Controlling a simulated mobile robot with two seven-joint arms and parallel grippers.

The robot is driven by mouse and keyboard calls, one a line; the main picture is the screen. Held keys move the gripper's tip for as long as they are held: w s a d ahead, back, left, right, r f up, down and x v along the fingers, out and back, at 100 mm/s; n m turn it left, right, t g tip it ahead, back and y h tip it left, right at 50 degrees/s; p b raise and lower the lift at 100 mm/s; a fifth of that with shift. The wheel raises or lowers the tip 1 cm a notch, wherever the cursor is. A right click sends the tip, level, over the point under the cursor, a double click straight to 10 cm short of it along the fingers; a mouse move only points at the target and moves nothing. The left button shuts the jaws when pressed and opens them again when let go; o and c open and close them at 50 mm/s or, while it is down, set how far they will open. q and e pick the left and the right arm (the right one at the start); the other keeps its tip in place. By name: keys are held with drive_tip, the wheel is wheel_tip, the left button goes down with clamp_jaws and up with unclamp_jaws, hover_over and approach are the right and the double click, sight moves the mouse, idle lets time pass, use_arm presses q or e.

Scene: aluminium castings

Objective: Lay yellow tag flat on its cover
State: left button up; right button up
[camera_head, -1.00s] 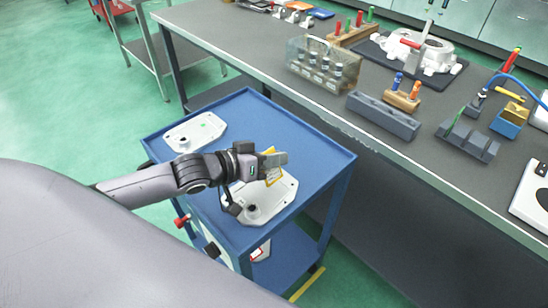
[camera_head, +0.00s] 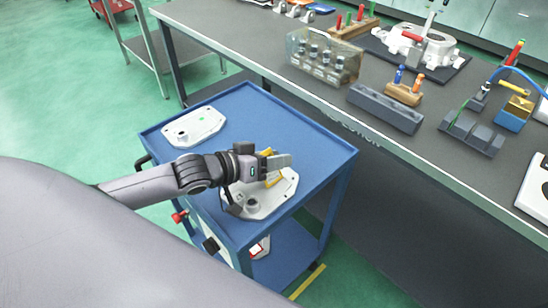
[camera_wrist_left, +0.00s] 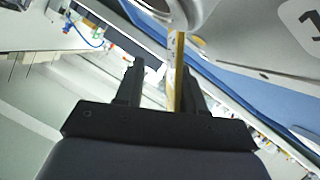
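The yellow tag (camera_head: 274,181) is partly hidden behind my left gripper (camera_head: 285,162) in the head view. In the left wrist view the tag (camera_wrist_left: 179,75) shows edge-on as a thin strip between my left gripper's fingers (camera_wrist_left: 160,75). It lies close against the right-hand finger, with a clear gap to the other finger, so the gripper looks open. A white cover (camera_head: 262,205) with a round boss lies on the blue trolley below the gripper. Whether the tag touches the cover cannot be told. My right gripper is not in view.
The trolley top (camera_head: 250,110) is otherwise clear, with a raised rim. A grey workbench (camera_head: 250,45) with holders and a casting (camera_head: 425,50) stands behind and right.

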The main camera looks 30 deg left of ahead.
use_arm(q)
drive_tip(key=shift+s, duration=0.1)
drive_tip(key=shift+v, duration=3.5)
